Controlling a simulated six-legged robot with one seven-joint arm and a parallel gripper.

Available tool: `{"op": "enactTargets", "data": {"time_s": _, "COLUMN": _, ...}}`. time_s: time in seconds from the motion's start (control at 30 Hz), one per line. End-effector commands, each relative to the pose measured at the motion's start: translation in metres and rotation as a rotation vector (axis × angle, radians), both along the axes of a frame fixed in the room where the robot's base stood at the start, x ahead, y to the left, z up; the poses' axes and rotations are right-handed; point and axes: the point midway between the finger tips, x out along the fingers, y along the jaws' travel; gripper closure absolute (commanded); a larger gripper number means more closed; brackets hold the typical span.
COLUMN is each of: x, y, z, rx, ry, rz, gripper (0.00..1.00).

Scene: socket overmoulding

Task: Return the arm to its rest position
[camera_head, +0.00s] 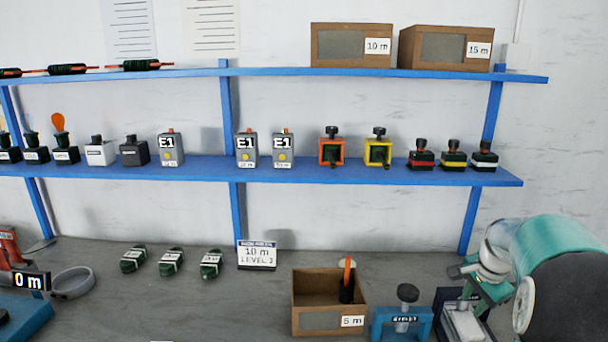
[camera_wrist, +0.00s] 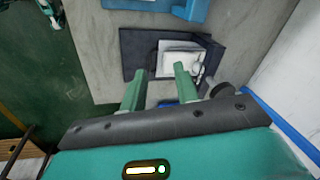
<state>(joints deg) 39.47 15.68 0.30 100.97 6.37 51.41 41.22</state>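My arm is at the right of the head view, a teal and dark link bending down to my gripper (camera_head: 474,280). In the wrist view the two green fingers of my gripper (camera_wrist: 161,82) are apart, with nothing visible held between them. Beyond the fingertips is a pale grey block on a dark base, the fixture (camera_wrist: 137,45); the fixture also shows in the head view (camera_head: 466,325), partly hidden by my gripper. I cannot tell whether the fingers touch the block.
A cardboard box marked 5 m (camera_head: 318,321) with an orange-handled item and a blue stand with a dark knob (camera_head: 402,322) are left of my gripper. Blue shelves (camera_head: 345,171) carry several small devices behind. Green coils (camera_head: 171,262) lie on the grey bench (camera_head: 110,300).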

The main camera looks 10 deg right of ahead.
Motion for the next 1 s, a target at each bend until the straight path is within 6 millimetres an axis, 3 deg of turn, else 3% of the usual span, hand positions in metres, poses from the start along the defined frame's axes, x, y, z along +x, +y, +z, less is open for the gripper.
{"op": "enactTargets", "data": {"time_s": 0.03, "x": 0.000, "y": 0.028, "z": 0.017, "rx": -0.025, "ry": -0.010, "rz": 0.077, "gripper": 0.69}}
{"op": "enactTargets", "data": {"time_s": 0.2, "x": -0.012, "y": 0.108, "z": 0.054, "rx": -0.101, "ry": -0.032, "rz": 0.335, "gripper": 0.69}}
{"op": "enactTargets", "data": {"time_s": 0.5, "x": -0.067, "y": 0.230, "z": 0.091, "rx": -0.242, "ry": -0.082, "rz": 0.782, "gripper": 0.69}}
{"op": "enactTargets", "data": {"time_s": 0.8, "x": -0.143, "y": 0.315, "z": 0.091, "rx": -0.390, "ry": -0.146, "rz": 1.205, "gripper": 0.69}}
{"op": "enactTargets", "data": {"time_s": 1.0, "x": -0.174, "y": 0.337, "z": 0.082, "rx": -0.452, "ry": -0.172, "rz": 1.366, "gripper": 0.69}}
